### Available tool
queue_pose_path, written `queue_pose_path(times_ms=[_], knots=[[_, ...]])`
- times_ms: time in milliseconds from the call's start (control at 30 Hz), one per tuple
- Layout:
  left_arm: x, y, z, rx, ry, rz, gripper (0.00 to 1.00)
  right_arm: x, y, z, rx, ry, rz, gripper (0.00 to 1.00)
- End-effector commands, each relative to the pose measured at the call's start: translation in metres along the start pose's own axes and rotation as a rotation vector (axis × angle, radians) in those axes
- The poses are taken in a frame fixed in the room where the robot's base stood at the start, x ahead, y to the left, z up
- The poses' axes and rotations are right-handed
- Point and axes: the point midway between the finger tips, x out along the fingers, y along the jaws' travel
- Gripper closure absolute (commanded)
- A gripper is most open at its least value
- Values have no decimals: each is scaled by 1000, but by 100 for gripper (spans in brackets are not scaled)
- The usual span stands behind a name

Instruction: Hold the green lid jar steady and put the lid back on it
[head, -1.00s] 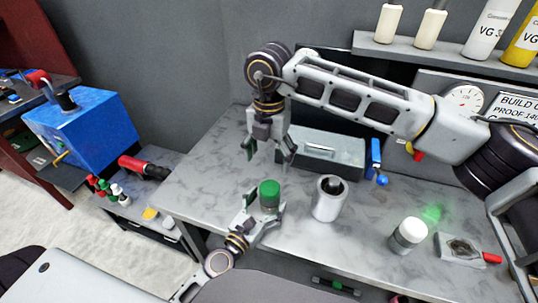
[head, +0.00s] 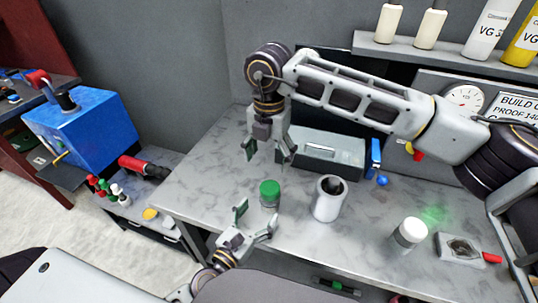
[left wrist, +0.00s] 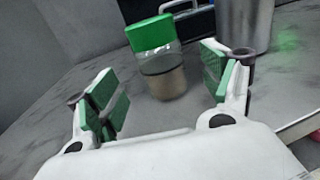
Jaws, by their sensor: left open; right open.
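The green lid jar (head: 269,199) stands upright on the grey marbled table, with the green lid (head: 270,187) on top of it. In the left wrist view the jar (left wrist: 164,75) is clear glass, partly filled with brown contents, under the green lid (left wrist: 150,35). My left gripper (head: 256,219) is open and empty on the near side of the jar, apart from it; its green pads (left wrist: 160,90) show on both sides in the left wrist view. My right gripper (head: 268,153) is open and empty, pointing down above the table behind the jar.
A metallic canister (head: 328,202) stands close to the right of the jar. A grey box (head: 320,155) is behind, with a blue item (head: 375,158) beside it. A white-topped container (head: 411,233) and a flat tray (head: 460,250) are at the right. The table left of the jar is clear.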

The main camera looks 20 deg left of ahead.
Motion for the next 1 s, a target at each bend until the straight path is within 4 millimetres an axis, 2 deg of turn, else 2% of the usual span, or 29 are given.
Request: queue_pose_path(times_ms=[600,1000], knots=[[-46,0,0,2,1,-2,19,0,0,0,0,0,0,22],[-52,0,0,-1,-1,0,19,0,0,0,0,0,0,22]])
